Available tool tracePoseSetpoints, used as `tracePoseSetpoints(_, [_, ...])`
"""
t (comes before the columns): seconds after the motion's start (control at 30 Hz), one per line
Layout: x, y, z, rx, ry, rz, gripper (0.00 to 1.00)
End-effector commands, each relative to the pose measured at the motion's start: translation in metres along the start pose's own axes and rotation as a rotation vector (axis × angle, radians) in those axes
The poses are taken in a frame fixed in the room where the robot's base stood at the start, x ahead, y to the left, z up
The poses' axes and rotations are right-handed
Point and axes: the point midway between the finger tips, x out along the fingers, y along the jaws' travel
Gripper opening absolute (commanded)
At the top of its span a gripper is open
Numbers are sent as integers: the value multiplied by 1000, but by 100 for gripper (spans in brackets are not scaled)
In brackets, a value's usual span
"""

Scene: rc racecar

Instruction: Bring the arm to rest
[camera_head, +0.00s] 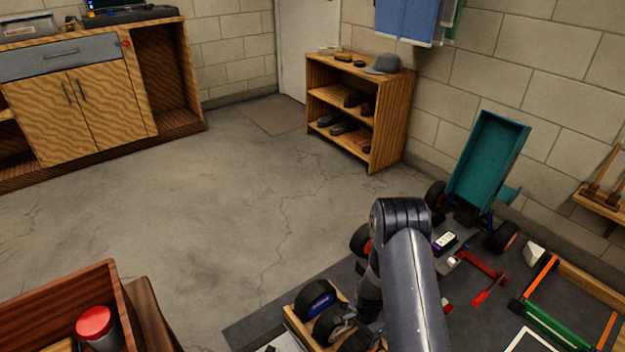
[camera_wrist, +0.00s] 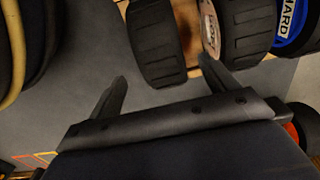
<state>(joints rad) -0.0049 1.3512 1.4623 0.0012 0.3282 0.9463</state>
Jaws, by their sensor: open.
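My arm (camera_head: 410,270) reaches up from the bottom of the head view, bends at the top and comes down over the near left of the dark mat. My gripper (camera_wrist: 164,72) shows in the wrist view with its two fingers spread and nothing between them. A black tyre (camera_wrist: 155,45) lies just beyond the fingers. A second wheel (camera_wrist: 240,25) with a pale face is close to the right finger; I cannot tell whether they touch. In the head view the gripper is mostly hidden among the wheels and behind the arm.
A wooden tray (camera_head: 294,324) holds several wheels, one with a blue hub (camera_head: 318,300). A teal car body (camera_head: 485,165) on wheels stands tilted at right. Red parts (camera_head: 485,275) lie on the mat (camera_head: 262,318). A shelf (camera_head: 385,150) stands behind. The floor at left is clear.

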Motion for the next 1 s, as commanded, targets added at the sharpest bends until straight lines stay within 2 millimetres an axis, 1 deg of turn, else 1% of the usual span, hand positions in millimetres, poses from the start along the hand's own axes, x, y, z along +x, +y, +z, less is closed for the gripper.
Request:
tracePoseSetpoints(0.03, [15,0,0,0,-1,1,81])
tracePoseSetpoints(0.1, [30,1,0,0,-1,1,81])
tracePoseSetpoints(0.27, [61,0,0,0,0,1,81])
tracePoseSetpoints(0.3, [61,0,0,0,1,-1,81])
tracePoseSetpoints(0.33, [47,-1,0,0,2,-2,81])
tracePoseSetpoints(0.4, [29,-2,-1,0,3,-4,81])
tracePoseSetpoints(0.8, [-50,-1,-1,0,2,-2,81])
tracePoseSetpoints(1.0, [-77,3,2,-60,0,0,81])
